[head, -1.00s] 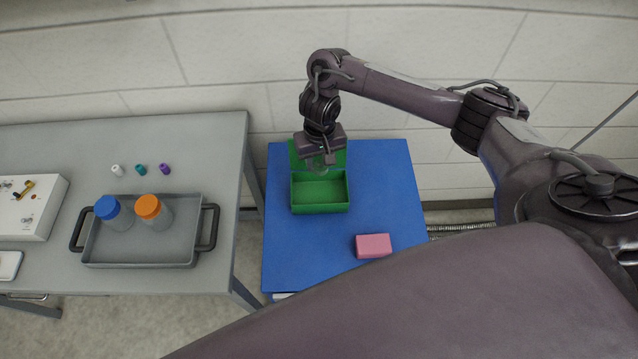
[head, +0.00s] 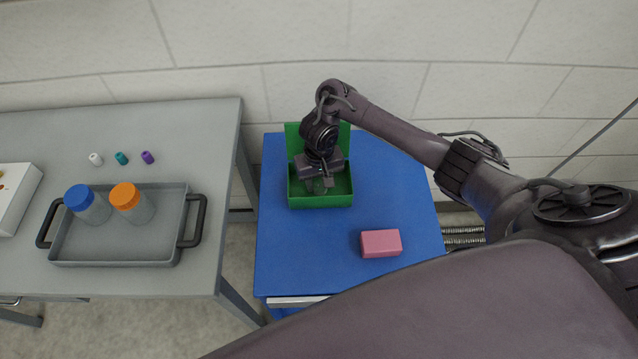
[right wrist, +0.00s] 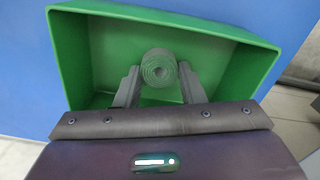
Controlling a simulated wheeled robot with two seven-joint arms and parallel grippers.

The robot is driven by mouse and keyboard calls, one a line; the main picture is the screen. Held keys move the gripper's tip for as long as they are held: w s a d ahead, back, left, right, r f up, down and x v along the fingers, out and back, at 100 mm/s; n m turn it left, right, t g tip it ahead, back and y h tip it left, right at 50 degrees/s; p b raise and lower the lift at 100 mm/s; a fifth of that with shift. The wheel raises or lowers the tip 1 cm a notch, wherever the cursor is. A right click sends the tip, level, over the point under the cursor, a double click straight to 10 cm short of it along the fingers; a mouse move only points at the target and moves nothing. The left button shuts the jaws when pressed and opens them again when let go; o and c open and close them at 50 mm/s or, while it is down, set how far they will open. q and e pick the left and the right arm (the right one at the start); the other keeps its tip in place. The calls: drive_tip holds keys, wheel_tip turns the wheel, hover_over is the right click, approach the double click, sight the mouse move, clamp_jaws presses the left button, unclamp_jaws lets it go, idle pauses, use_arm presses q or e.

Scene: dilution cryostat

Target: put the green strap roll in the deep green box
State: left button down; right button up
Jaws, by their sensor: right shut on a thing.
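The deep green box (head: 320,201) stands open on the blue cabinet top, its lid (head: 343,135) raised at the back. My right gripper (head: 320,185) points down into the box's opening. In the right wrist view the gripper (right wrist: 158,82) is shut on the green strap roll (right wrist: 158,67), whose spiral end faces the camera. The roll is over the inside of the box (right wrist: 215,45), between its walls; I cannot tell whether it touches the floor. In the head view the roll is mostly hidden by the gripper. My left gripper is not in view.
A pink block (head: 381,243) lies on the blue top (head: 290,255), right of the box. On the grey table at left are a tray (head: 120,254) with a blue-capped and an orange-capped bottle (head: 126,198), and three small caps (head: 121,158). A wall is close behind.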

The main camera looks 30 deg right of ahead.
sight(319, 184)
drive_tip(key=o, duration=0.9)
drive_tip(key=shift+o, duration=0.2)
wheel_tip(319, 184, up, 12)
drive_tip(key=p, duration=0.9)
drive_tip(key=shift+r, duration=0.15)
